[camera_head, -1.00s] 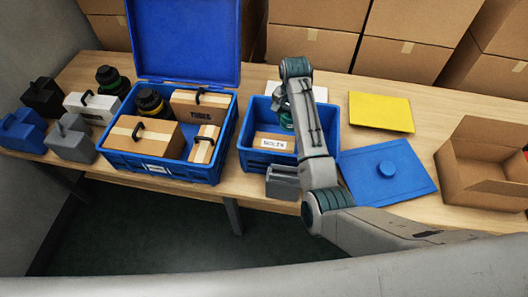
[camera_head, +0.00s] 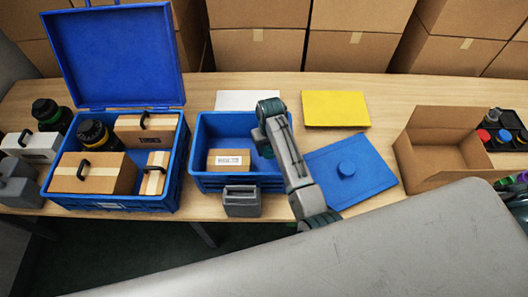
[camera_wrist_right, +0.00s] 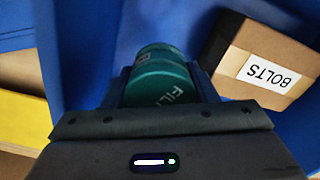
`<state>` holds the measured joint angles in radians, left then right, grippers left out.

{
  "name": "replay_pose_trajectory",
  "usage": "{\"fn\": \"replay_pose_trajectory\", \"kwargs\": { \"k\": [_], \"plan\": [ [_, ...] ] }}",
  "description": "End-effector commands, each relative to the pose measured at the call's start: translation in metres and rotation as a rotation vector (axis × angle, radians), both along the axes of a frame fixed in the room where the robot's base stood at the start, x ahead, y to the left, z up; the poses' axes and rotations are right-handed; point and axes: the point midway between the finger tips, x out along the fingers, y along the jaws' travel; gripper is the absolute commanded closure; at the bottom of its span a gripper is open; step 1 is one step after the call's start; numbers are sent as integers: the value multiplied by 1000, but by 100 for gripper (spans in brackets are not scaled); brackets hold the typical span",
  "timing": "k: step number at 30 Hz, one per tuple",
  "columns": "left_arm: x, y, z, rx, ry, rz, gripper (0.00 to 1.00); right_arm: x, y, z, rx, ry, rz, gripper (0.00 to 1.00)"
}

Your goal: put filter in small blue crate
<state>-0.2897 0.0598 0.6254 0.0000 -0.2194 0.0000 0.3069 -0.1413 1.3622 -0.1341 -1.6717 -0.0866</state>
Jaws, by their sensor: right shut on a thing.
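The small blue crate (camera_head: 212,183) stands open in the middle of the table. Inside it, on the left, is a cardboard box labelled BOLTS (camera_head: 228,160), also seen in the right wrist view (camera_wrist_right: 268,72). My right gripper (camera_head: 264,143) reaches into the right part of the crate. In the right wrist view it is shut on the filter (camera_wrist_right: 160,82), a dark green cylinder with lettering starting FIL. The filter is beside the BOLTS box; I cannot tell whether it touches the crate floor. In the head view the filter is mostly hidden by my gripper. My left gripper is not in view.
A grey case (camera_head: 241,202) stands against the crate's front. A blue lid (camera_head: 375,165) lies right of it, with a yellow panel (camera_head: 335,108) behind. A full large blue crate (camera_head: 115,200) is left; an open cardboard box (camera_head: 415,165) is right.

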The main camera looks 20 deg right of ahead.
Motion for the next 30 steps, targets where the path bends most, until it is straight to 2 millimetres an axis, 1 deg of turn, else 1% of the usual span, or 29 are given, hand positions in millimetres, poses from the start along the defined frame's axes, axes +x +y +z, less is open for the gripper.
{"fn": "replay_pose_trajectory", "kwargs": {
  "k": [1,3,7,10,15,18,23,28,29,30],
  "plan": [
    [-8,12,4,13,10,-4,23,0,0,-8,-1,3,0,70],
    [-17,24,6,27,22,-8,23,0,-1,-18,-1,2,-1,70],
    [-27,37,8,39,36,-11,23,1,-1,-30,-2,2,-2,70],
    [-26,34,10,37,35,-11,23,0,-1,-43,-2,3,-2,70],
    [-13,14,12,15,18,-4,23,1,-1,-65,-1,1,-3,70],
    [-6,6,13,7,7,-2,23,1,0,-70,0,-1,-4,70],
    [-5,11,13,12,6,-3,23,1,0,-71,-1,-1,-4,70],
    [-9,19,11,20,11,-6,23,1,0,-74,-1,-1,-4,70],
    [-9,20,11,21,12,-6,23,1,0,-74,-1,-1,-4,46],
    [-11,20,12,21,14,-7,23,1,0,-74,-1,-1,-4,38]
  ]
}}
